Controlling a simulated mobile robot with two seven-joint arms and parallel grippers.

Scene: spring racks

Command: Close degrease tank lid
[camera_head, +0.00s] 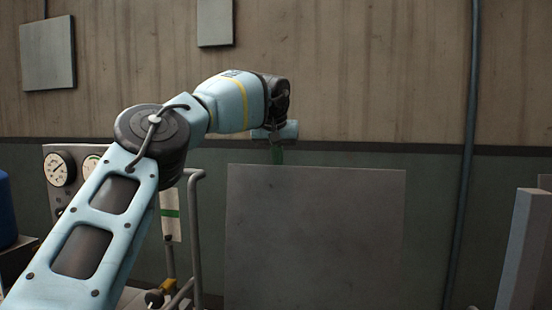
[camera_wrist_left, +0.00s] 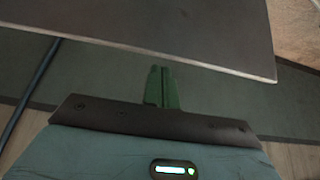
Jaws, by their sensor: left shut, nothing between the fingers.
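The tank lid is a large flat grey metal panel (camera_head: 315,235) standing raised in the middle of the head view. It also fills the top of the left wrist view (camera_wrist_left: 175,25), its straight edge crossing the picture. My left gripper (camera_head: 277,155) is at the lid's top edge, left of the edge's middle, with its green fingers pointing down. The fingers are together and empty in the left wrist view (camera_wrist_left: 161,75), with their tips close to the lid's edge. I cannot tell whether they touch it. The tank body is hidden. My right gripper is not in view.
A panel with round gauges (camera_head: 60,168) and a grey tube frame (camera_head: 196,235) stand left of the lid, partly behind my left arm. A blue drum (camera_head: 6,210) is at the left edge. A vertical pipe (camera_head: 466,150) runs along the wall at right.

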